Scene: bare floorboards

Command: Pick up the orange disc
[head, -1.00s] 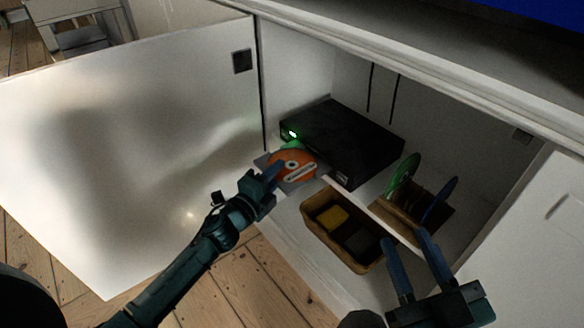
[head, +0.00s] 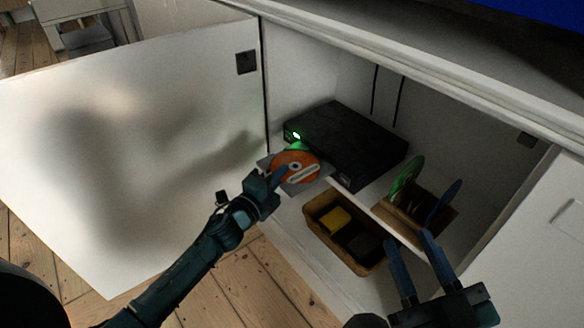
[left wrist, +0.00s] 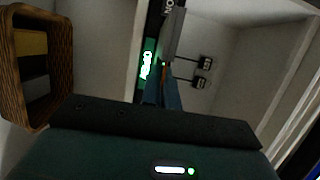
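The orange disc (head: 297,160) lies on the grey tray (head: 296,187) that sticks out of the black player (head: 350,140) in the open cabinet. My left gripper (head: 279,177) is at the disc's near left edge, its fingertips overlapping the disc in the head view. In the left wrist view my left fingers (left wrist: 162,90) look close together and point at the tray (left wrist: 174,35), seen edge-on. I cannot tell whether they grip the disc. My right gripper (head: 418,258) is open and empty at the lower right, before the rack.
A wooden rack (head: 402,222) holds a green disc (head: 405,180) and a blue disc (head: 442,200). A brown basket (head: 325,232) with yellow and dark items stands in front of the player. The white open door (head: 130,160) stands left; the cabinet edge runs above.

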